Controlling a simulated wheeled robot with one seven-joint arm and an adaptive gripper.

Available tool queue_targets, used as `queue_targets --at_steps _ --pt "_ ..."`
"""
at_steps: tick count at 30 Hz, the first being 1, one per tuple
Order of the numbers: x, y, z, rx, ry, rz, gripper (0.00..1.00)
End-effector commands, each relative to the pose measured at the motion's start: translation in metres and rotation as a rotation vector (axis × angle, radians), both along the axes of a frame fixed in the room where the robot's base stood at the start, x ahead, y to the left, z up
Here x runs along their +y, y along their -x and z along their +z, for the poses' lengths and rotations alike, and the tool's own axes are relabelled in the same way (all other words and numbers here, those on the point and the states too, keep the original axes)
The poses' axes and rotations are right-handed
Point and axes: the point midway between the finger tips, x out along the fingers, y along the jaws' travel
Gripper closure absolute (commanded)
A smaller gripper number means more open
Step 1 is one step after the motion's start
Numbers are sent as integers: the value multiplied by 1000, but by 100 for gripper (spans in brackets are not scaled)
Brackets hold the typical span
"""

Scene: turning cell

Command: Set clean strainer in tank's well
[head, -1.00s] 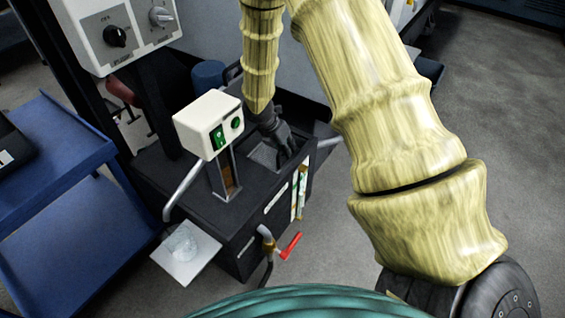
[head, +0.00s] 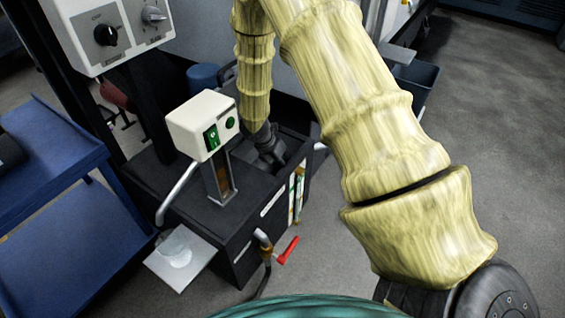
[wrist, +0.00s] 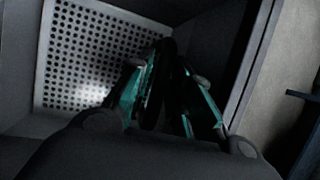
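The tank (head: 235,240) is a dark box in the middle of the head view, with a well in its top. My gripper (head: 272,156) points down at that well and hides most of it. In the wrist view a pale perforated plate (wrist: 95,60) lies beyond the fingers at upper left, between dark walls; I cannot tell whether it is a strainer. My gripper (wrist: 166,50) shows there with teal parts on dark fingers that run close together toward the tips. The tips are too dark to tell whether they are shut or hold something.
A pale, cup-like object (head: 175,250) sits on a white plate (head: 190,271) at the tank's left front. A white switch box (head: 203,124) on a post rises beside the well. A red-handled valve (head: 288,250) is on the front. A blue cart (head: 70,230) stands left.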

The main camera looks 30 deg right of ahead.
Motion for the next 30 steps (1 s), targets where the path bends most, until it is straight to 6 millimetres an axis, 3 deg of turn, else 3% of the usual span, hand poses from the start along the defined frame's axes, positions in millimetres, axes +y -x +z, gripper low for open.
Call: queue_targets --at_steps 8,22,30 --pt "2 0 5 -1 0 0 79" --pt "25 -1 59 -1 0 1 79" --pt "32 -1 69 0 0 -1 79"
